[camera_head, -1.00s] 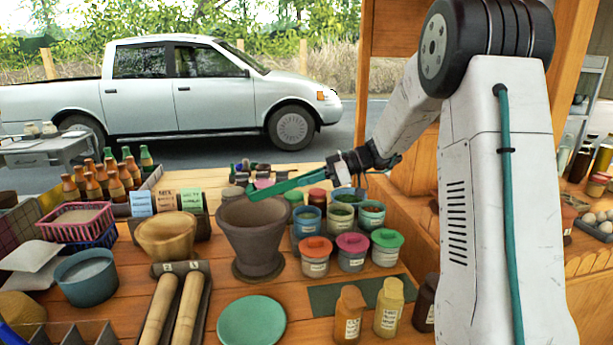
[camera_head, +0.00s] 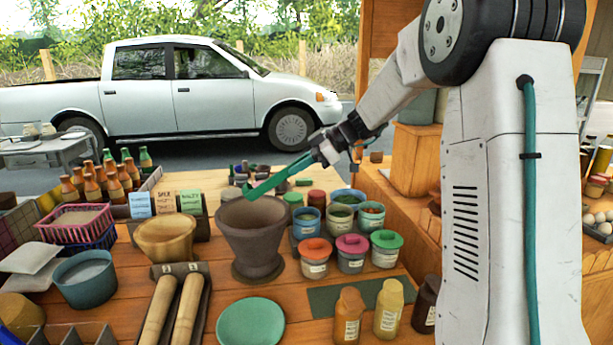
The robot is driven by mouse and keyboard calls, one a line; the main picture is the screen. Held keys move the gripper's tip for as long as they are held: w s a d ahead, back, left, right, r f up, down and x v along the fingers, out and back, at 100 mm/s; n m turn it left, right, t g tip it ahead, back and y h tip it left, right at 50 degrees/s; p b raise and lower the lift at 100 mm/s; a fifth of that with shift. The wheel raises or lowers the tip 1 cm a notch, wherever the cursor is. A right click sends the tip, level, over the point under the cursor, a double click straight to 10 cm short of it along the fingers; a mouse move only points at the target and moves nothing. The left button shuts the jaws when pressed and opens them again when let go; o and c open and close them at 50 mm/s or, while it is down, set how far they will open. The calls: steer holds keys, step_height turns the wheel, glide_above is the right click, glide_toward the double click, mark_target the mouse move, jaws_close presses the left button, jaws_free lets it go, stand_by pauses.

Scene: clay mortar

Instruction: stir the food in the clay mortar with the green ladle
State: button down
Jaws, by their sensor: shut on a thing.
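The brown clay mortar (camera_head: 254,243) stands upright in the middle of the wooden table. The food inside it is hidden by the rim from this view. My gripper (camera_head: 318,151) is above the jars, up and to the right of the mortar, and is shut on the green ladle (camera_head: 282,175). The ladle slants down to the left, with its lower end just above the mortar's mouth. I cannot tell whether that end dips inside the rim.
Several jars with coloured lids (camera_head: 351,254) stand close to the mortar's right. A wooden bowl (camera_head: 166,238) is at its left, two rolling pins (camera_head: 172,309) lie in front left, and a green plate (camera_head: 251,322) lies in front. Bottles (camera_head: 348,314) stand at front right.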

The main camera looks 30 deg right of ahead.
steer(key=a+r+h, duration=0.1)
steer(key=r, duration=0.1)
steer(key=w+a+r+g+h, duration=0.1)
steer(key=a+r+h, duration=0.1)
steer(key=shift+a+r, duration=0.2)
steer(key=w+a+r+g+h, duration=0.2)
steer(key=w+a+r+h, duration=0.1)
steer(key=a+h, duration=0.4)
steer(key=shift+a+n+g, duration=0.3)
steer(key=shift+a+n, duration=0.1)
steer(key=shift+a, duration=0.4)
